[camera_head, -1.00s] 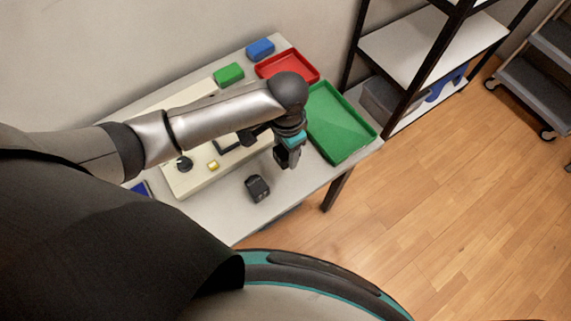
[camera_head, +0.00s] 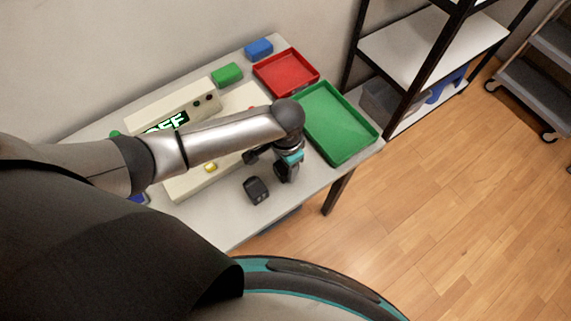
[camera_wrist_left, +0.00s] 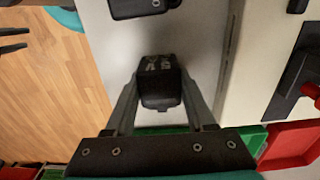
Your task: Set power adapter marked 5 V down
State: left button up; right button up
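My left gripper (camera_head: 284,176) is low over the front right part of the table. In the left wrist view its two fingers (camera_wrist_left: 159,100) are shut on a black power adapter (camera_wrist_left: 159,84). Pale marking on its top appears upside down and looks like 5 V. I cannot tell whether the adapter touches the table. In the head view the adapter is hardly distinguishable from the gripper. Two dark finger shapes, apparently my open right gripper (camera_wrist_left: 14,40), show at the left edge of the wrist view; it is out of the head view.
A second dark adapter (camera_head: 256,190) stands on the table (camera_head: 225,222) just left of the gripper; it also shows in the wrist view (camera_wrist_left: 143,7). A green tray (camera_head: 338,125) and a red tray (camera_head: 286,73) lie behind. A cream device with a display (camera_head: 168,122) is left.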

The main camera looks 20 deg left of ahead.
pick_arm(q)
jog(key=o, duration=0.5)
jog(key=shift+c, duration=0.2)
notch_tip(320, 180, up, 12)
jog(key=p, duration=0.3)
jog(key=shift+r, duration=0.2)
